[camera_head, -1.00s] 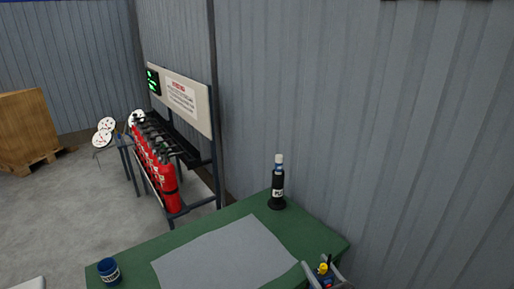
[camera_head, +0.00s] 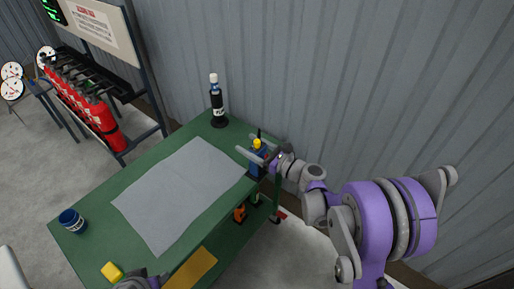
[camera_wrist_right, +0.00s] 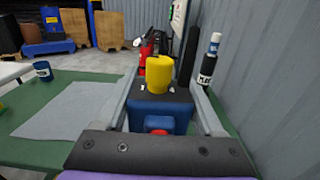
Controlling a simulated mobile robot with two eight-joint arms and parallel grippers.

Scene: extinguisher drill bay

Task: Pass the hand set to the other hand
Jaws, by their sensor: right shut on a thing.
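The hand set (camera_head: 257,170) is a blue and black radio with a yellow knob and a dark antenna. My right gripper (camera_head: 254,152) is shut on it at the right end of the green table. In the right wrist view the hand set (camera_wrist_right: 160,114) sits upright between the two fingers, yellow knob up, with a red part facing the camera. My left gripper (camera_head: 138,282) only just shows at the bottom edge of the head view, near the table's front. Its fingers are mostly cut off, and it is apart from the hand set.
The green table (camera_head: 95,210) carries a grey mat (camera_head: 180,195), a blue cup (camera_head: 72,221), a yellow block (camera_head: 112,271) and a dark bottle-like stand (camera_head: 218,105) at the back. A corrugated wall (camera_head: 350,80) runs close behind. Red extinguishers (camera_head: 85,105) stand on a rack left.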

